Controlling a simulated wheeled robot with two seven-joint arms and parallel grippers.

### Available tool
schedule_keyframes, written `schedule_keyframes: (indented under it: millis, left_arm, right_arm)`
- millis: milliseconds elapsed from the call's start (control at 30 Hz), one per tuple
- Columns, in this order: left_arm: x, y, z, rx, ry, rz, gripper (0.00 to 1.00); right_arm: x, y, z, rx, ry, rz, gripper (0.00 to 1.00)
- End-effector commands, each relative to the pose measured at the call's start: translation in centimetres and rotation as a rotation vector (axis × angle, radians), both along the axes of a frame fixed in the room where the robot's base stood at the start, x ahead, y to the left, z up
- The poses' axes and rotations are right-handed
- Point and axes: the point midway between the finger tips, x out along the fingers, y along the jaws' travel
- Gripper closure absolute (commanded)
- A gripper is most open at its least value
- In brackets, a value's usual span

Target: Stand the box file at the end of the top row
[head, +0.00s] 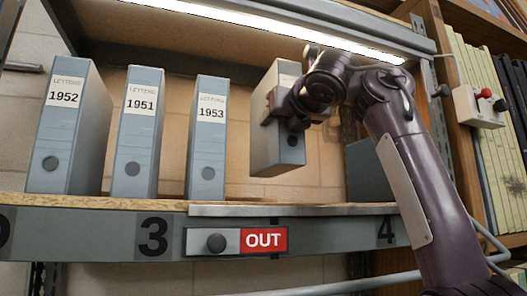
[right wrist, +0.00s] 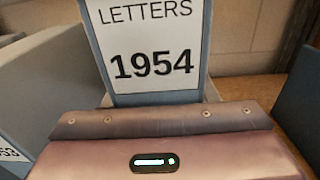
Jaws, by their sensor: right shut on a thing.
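My right gripper (head: 288,112) is shut on a grey-blue box file (head: 262,140). The right wrist view shows its white label (right wrist: 150,45), reading LETTERS 1954. The file is upright, slightly tilted, and its lower edge appears above the shelf board (head: 120,202). To its left stand three similar files marked 1952 (head: 62,130), 1951 (head: 137,145) and 1953 (head: 207,150), with a gap between 1953 and the held file. The gripper covers part of the held file's front in the head view. My left gripper is not in view.
Another grey-blue block (head: 368,172) stands right of the held file, partly behind my arm. The shelf edge carries numbers 3 and 4 and a red OUT sign (head: 263,240). A lit strip (head: 270,30) runs overhead.

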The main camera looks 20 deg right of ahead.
Motion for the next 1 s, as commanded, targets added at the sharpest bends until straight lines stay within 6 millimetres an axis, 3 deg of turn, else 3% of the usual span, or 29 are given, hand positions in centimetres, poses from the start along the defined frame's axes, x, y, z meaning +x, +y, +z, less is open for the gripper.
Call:
schedule_keyframes:
  millis: [167,300,567,800,1000]
  left_arm:
    - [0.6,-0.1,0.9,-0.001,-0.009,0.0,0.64]
    - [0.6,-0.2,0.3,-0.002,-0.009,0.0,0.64]
    - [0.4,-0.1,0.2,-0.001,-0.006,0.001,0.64]
    - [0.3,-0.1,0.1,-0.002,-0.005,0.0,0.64]
    - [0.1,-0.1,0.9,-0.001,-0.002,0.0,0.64]
  right_arm:
    - [-0.3,3.9,0.4,0.0,-0.004,0.004,0.87]
    - [-0.2,3.7,-1.8,0.002,-0.003,0.002,0.87]
    - [-0.2,3.6,-3.5,0.002,-0.003,0.001,0.87]
    - [-0.2,3.6,-6.2,0.002,-0.003,0.003,0.87]
    - [-0.3,4.0,-6.8,0.001,-0.003,0.001,0.87]
